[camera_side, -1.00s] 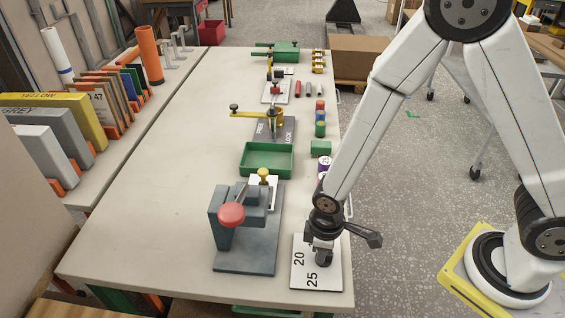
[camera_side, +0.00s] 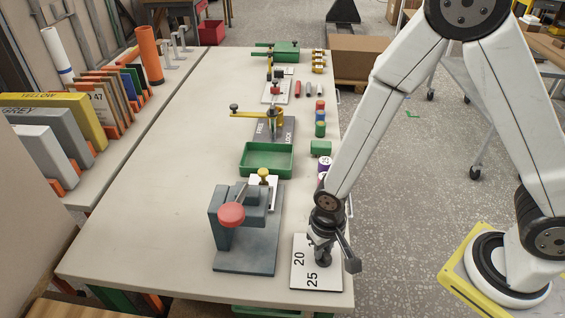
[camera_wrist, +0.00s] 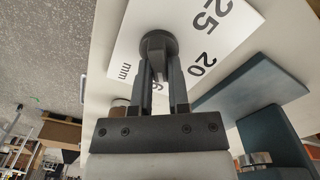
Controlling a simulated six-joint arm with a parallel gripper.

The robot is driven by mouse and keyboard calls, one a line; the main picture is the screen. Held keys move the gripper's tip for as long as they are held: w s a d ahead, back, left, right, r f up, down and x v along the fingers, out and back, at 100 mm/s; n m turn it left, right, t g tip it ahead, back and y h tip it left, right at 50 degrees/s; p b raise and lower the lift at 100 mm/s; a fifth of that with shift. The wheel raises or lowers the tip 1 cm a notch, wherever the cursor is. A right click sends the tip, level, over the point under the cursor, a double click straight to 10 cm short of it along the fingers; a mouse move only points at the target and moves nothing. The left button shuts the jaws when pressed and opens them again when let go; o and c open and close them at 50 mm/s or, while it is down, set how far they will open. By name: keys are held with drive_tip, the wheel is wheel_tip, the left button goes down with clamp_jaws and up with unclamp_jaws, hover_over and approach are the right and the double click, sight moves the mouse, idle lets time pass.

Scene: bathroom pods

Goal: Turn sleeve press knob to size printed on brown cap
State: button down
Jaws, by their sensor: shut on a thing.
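The sleeve press knob (camera_wrist: 158,43) is a dark round dial with a raised grip, on a white plate (camera_side: 302,277) at the near right corner of the table. The plate also shows in the wrist view (camera_wrist: 135,62), with 25, 20, a partly hidden number and "mm" printed on it. My gripper (camera_wrist: 158,65) is shut on the knob's grip; it also shows in the side view (camera_side: 321,257). A small brownish round top (camera_wrist: 119,104) shows beside the fingers, perhaps the brown cap; no print on it is readable. The knob's pointing direction is unclear.
A blue-grey press (camera_side: 245,240) with a red ball handle (camera_side: 231,214) stands left of the plate. The table's left front is clear.

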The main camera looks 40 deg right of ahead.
drive_tip(key=shift+m, duration=0.6)
drive_tip(key=c, duration=0.6)
unclamp_jaws()
drive_tip(key=shift+r, duration=0.2)
drive_tip(key=shift+r, duration=3.7)
drive_tip(key=shift+d, duration=0.15)
